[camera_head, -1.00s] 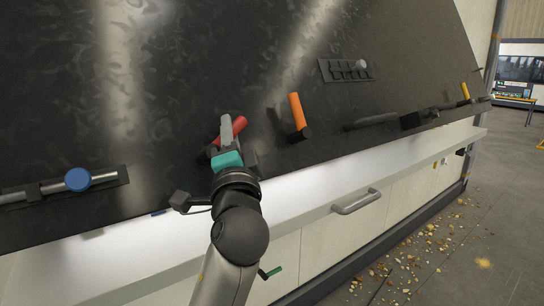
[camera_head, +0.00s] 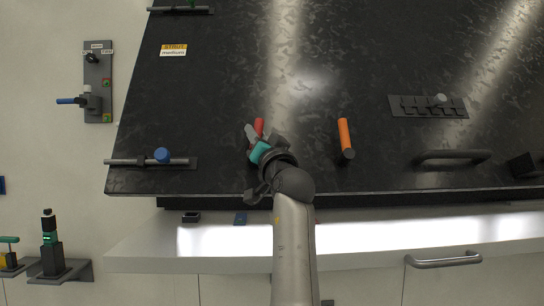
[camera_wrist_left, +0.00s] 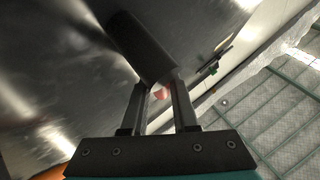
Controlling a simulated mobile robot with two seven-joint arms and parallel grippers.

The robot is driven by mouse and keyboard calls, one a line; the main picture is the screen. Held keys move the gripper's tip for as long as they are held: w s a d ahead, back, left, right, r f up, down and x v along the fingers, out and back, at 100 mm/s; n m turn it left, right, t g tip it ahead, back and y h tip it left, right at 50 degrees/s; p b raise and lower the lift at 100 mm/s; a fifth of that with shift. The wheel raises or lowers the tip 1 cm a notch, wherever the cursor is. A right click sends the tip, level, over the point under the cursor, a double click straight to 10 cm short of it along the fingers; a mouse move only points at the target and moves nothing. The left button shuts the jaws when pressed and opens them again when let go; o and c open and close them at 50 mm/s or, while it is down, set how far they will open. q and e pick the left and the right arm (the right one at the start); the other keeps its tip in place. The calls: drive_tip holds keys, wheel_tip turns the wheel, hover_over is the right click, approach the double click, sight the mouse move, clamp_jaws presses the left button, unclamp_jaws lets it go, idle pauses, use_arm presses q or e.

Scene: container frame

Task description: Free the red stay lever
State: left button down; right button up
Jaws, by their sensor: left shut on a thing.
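The red stay lever (camera_head: 259,126) is on the lower part of the black panel (camera_head: 225,105), partly hidden by my left gripper. My left gripper (camera_head: 260,138) is shut on the red lever. In the left wrist view, a small red part (camera_wrist_left: 160,92) shows between its two fingers (camera_wrist_left: 156,104), with a dark cylinder (camera_wrist_left: 143,48) just beyond them. How deep the grip is, and the lever's base, are hidden. My right gripper is not in view.
An orange lever (camera_head: 345,136) stands right of my gripper. A blue-knobbed bolt (camera_head: 162,156) is at the panel's lower left. A dark handle (camera_head: 452,157) and a slotted plate (camera_head: 428,106) are to the right. A white ledge (camera_head: 370,235) runs below.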

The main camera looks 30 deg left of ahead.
use_arm(q)
drive_tip(key=shift+s+a+n+g+y+b, duration=0.15)
drive_tip(key=shift+n+g+y+b, duration=0.1)
drive_tip(key=shift+n+g+b, duration=0.25)
drive_tip(key=shift+w+a+n+g+y+b, duration=0.15)
drive_tip(key=shift+n+g+y+b, duration=0.15)
drive_tip(key=shift+n+g, duration=0.35)
drive_tip(key=shift+s+a+r+n+g, duration=0.15)
drive_tip(key=shift+s+n+g, duration=0.1)
drive_tip(key=shift+n, duration=0.3)
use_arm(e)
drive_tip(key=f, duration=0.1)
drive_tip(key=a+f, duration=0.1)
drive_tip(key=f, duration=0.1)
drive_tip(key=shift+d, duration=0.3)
use_arm(q)
drive_tip(key=c, duration=0.7)
unclamp_jaws()
drive_tip(key=shift+w, duration=0.1)
